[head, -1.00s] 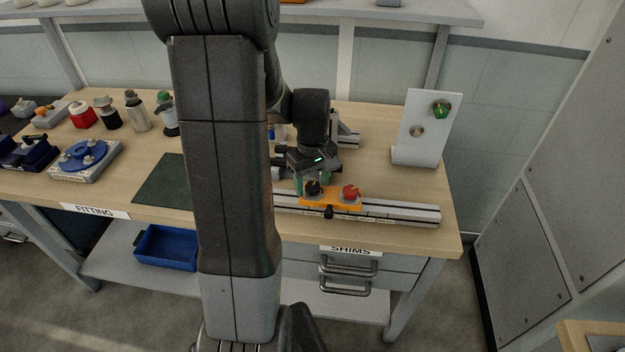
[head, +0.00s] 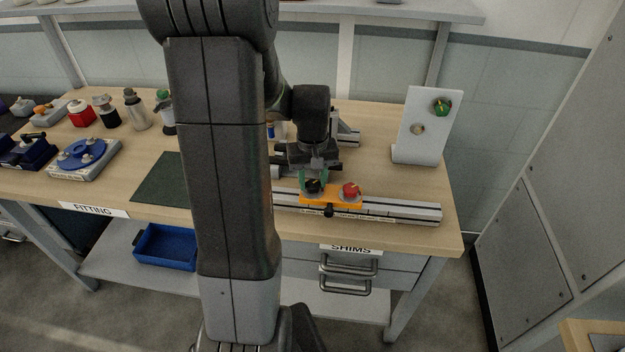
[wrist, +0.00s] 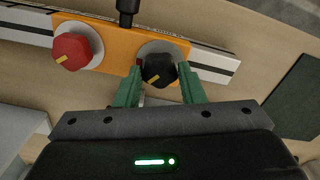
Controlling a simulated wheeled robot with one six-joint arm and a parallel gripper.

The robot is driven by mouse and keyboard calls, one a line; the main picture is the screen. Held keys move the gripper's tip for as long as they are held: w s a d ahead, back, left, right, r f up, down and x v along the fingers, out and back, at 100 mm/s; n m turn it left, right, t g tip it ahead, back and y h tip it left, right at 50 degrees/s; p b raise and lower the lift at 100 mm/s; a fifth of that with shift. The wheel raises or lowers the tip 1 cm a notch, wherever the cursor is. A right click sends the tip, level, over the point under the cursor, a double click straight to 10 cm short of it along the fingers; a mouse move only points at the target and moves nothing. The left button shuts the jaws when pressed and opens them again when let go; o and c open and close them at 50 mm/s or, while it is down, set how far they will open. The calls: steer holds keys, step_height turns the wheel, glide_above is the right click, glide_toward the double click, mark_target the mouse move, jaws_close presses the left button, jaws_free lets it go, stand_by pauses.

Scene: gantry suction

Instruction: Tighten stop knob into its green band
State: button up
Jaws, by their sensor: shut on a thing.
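An orange block (head: 332,198) sits on a slotted metal rail. It carries a black knob (head: 314,187) at left and a red knob (head: 350,190) at right, each on a pale disc. My gripper (head: 314,179) is over the black knob, its green fingers on either side of it. In the wrist view, the black knob (wrist: 158,70) has a yellow pointer aimed down-left, and the gripper (wrist: 160,78) is shut on it. A red mark shows on its disc beside the left finger. I see no green band on this disc; the fingers cover part of it.
The rail (head: 400,209) runs along the bench front. A small black knob (head: 329,211) sticks out from the block's front edge. A white upright panel (head: 414,140) with a green knob (head: 442,107) stands at right. A dark mat (head: 162,181) lies at left.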

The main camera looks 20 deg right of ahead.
mark_target(313, 183)
steer(key=shift+m, duration=0.4)
steer(key=o, duration=1)
steer(key=shift+r, duration=0.1)
step_height(313, 183, up, 14)
steer(key=shift+f, duration=0.15)
